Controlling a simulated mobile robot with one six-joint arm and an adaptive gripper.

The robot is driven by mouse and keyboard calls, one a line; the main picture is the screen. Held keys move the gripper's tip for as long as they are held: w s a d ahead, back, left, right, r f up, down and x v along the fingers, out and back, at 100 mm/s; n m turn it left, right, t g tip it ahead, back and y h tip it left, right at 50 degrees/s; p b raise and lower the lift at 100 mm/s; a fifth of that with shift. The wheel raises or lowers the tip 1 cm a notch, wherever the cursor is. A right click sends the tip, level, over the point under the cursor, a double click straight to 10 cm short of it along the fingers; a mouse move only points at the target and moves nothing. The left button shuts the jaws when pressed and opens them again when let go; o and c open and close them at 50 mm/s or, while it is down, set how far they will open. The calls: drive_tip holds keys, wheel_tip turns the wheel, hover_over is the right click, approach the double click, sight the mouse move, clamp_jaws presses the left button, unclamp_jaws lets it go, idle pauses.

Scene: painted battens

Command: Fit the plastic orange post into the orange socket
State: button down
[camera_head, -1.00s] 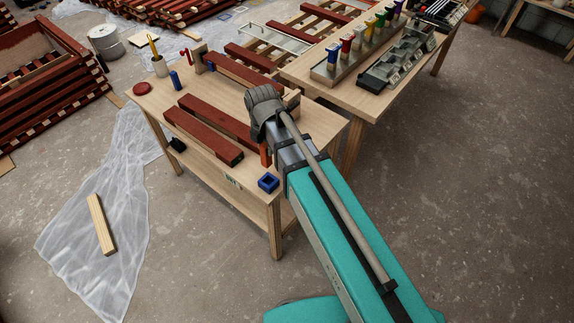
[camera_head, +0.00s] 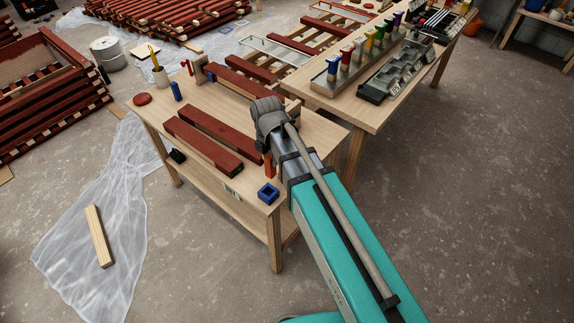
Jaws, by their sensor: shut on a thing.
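The orange post (camera_head: 269,165) stands upright at the right part of the near workbench, beside my arm. Its upper part is hidden by my wrist. My gripper (camera_head: 268,150) is at the post's top and shut on it; the fingers are mostly hidden behind my arm. I cannot tell whether the post's lower end touches the bench. I cannot make out an orange socket; my arm covers part of the bench.
A blue socket (camera_head: 268,194) sits at the bench's near corner. Dark red battens (camera_head: 204,146) lie left of my gripper. A second table (camera_head: 350,113) holds a row of coloured posts.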

drive_tip(key=w+d+f+b, duration=0.5)
drive_tip(key=w+f+b, duration=0.1)
drive_tip(key=w+f, duration=0.1)
drive_tip(key=shift+w, duration=0.2)
drive_tip(key=shift+f+b, duration=0.15)
drive_tip(key=shift+b, duration=0.2)
drive_tip(key=f+b, duration=0.4)
drive_tip(key=shift+w+d, duration=0.25)
drive_tip(key=shift+d, duration=0.05)
drive_tip(key=shift+r, duration=0.1)
